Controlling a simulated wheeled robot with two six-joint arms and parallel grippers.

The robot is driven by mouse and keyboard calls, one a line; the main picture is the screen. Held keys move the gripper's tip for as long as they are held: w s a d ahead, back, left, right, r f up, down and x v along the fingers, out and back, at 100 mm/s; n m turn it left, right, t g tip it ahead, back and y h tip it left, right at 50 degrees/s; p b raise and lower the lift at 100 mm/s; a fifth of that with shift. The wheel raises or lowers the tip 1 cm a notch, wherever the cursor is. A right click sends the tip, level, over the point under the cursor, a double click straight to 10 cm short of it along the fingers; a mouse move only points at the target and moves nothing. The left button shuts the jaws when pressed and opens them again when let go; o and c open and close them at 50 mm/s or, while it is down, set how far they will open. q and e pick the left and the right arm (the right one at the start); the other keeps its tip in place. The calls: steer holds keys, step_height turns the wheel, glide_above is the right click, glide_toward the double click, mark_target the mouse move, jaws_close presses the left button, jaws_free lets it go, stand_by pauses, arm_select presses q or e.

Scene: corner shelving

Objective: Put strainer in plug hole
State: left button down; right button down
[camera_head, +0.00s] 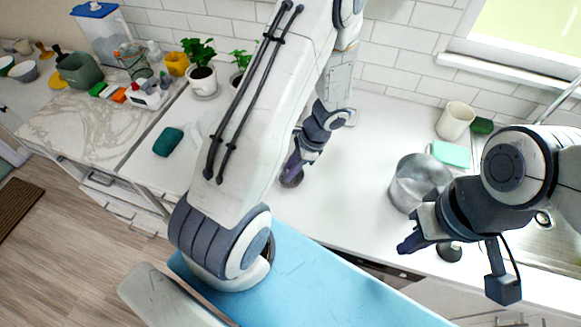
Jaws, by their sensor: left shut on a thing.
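My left gripper (294,166) is shut on a small dark round thing (291,180), which looks like the strainer, over the white counter left of the metal pot. My own arm hides part of the area around it. My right gripper (409,244) is over the counter's front part, below the pot in the picture; its finger gap does not show clearly. The metal sink (562,240) is at the right edge, largely hidden by my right arm. A round metal part (543,218) shows there; I cannot tell if it is the plug hole.
The metal pot (420,181) stands close to my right gripper. A dark round object (449,253) lies by it. A cream cup (455,121) and a mint sponge (451,154) are behind. A dark green object (168,142) lies left. The counter between my grippers is clear.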

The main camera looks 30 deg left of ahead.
arm_select(q)
steer(key=c, duration=0.7)
jaws_free()
steer(key=shift+c, duration=0.2)
steer(key=b+v, duration=0.2)
steer(key=v, duration=1)
steer(key=s+d+r+n+t+h, duration=0.1)
steer(key=s+d+r+h, duration=0.1)
steer(key=s+d+r, duration=0.3)
steer(key=s+d+r+n+t+h, duration=0.1)
steer(key=s+d+r, duration=0.4)
steer(key=s+d, duration=0.7)
steer(key=shift+s+d+n+t+h, duration=0.2)
steer(key=shift+d+n+t+h, duration=0.1)
steer(key=shift+d+t+h, duration=0.3)
steer(key=shift+a+f, duration=0.1)
steer(key=shift+a, duration=0.1)
